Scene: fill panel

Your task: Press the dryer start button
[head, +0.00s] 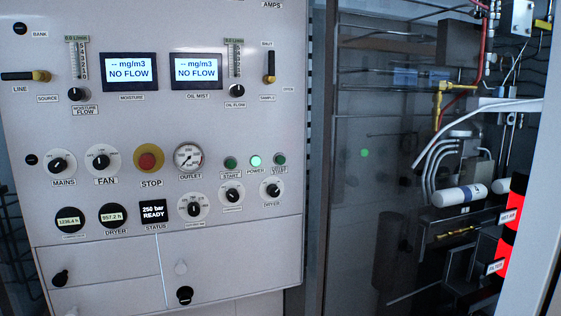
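The light grey control panel (110,130) fills the left and middle of the head view. A small dark green button (279,159) sits at the right of a row of three round green items; its two-line label is too small to read surely, though it seems to end in START. Another dark green button (231,163), labelled START, is at the left of that row. Between them a bright green POWER lamp (255,160) is lit. The DRYER knob (272,188) is just below the right button. Neither of my grippers is in view.
A red STOP button (149,160) on a yellow ring and an outlet gauge (188,157) are left of the green row. The status display (153,211) reads 250 bar READY. A glass-like panel (350,220) and pipework stand at the right.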

